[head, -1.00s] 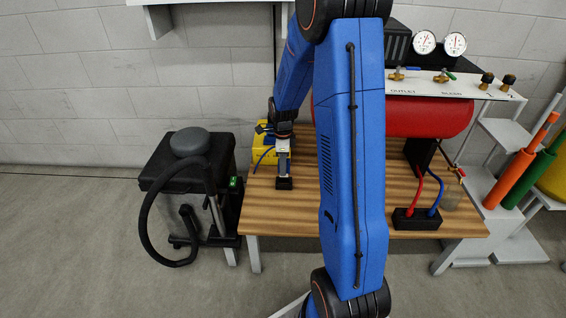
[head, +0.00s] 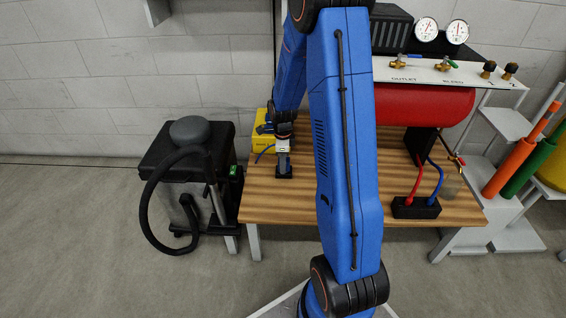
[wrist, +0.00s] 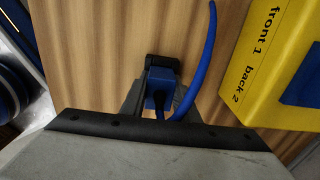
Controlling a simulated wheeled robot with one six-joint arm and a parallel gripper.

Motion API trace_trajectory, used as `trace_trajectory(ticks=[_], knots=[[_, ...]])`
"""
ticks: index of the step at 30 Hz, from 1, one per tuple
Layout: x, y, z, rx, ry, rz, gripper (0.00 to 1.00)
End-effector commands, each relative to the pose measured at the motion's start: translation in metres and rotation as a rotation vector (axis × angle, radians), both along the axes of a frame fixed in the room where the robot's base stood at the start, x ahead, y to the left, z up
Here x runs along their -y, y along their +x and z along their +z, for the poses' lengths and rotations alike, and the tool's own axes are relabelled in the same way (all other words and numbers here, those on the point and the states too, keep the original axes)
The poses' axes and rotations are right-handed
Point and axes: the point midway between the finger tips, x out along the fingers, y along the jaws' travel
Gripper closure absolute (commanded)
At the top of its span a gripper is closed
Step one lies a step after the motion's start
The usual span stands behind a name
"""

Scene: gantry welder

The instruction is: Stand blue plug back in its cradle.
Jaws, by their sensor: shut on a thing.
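My gripper (head: 284,165) points down over the left part of the wooden table, and its fingers close around the blue plug (wrist: 160,86) in the wrist view. A blue cable (wrist: 208,60) curves from the plug to the top right. A small black block (wrist: 162,61), which looks like the cradle, shows just beyond the plug. In the head view a dark block (head: 284,173) is right under the fingertips. The fingers hide much of the plug, and I cannot tell whether it is seated in the block.
A yellow box (head: 263,143) stands close beside the gripper; its lettering shows in the wrist view (wrist: 262,55). On the table's right side, a black block (head: 416,208) holds red and blue lines. A red tank (head: 430,105) is behind. The table front (head: 270,205) is clear.

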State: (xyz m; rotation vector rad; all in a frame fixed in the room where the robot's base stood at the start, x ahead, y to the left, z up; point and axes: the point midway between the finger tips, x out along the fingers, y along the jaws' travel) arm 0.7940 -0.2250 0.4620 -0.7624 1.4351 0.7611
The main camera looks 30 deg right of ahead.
Motion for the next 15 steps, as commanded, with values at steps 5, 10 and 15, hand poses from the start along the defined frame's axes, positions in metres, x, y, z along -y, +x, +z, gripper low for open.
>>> trace_trajectory(ticks=[5,10,15], knots=[[0.0000,0.0000,-0.0007,0.000,0.000,0.000,0.96],[0.0001,0.0001,-0.0006,0.000,0.000,0.000,0.63],[0.0001,0.0001,-0.0006,0.000,0.000,0.000,0.50]])
